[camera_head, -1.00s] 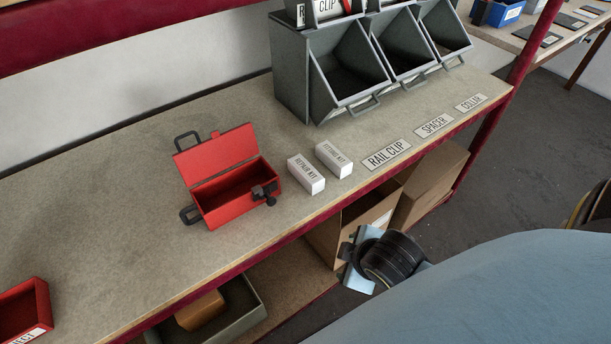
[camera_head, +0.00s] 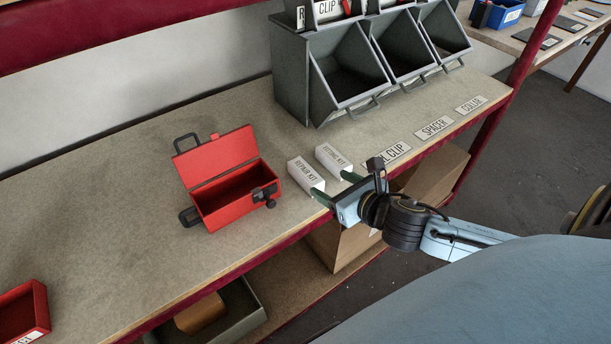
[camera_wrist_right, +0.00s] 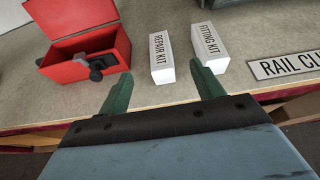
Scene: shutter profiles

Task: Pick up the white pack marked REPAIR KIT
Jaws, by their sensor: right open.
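The white pack marked REPAIR KIT (camera_head: 305,174) lies on the bench just right of the open red box. It also shows in the right wrist view (camera_wrist_right: 162,58), ahead of the fingers and between their lines. A second white pack, marked FITTING KIT (camera_head: 332,159), lies beside it on the right; the wrist view shows it too (camera_wrist_right: 209,47). My right gripper (camera_head: 336,187) is open and empty at the bench's front edge. My left gripper is not in view.
The open red box (camera_head: 238,194) stands left of the packs. Grey bins (camera_head: 355,98) stand behind. Flat labels such as SPACER (camera_head: 433,127) lie to the right. Another red bin (camera_head: 25,310) is at the far left. The bench between the red boxes is clear.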

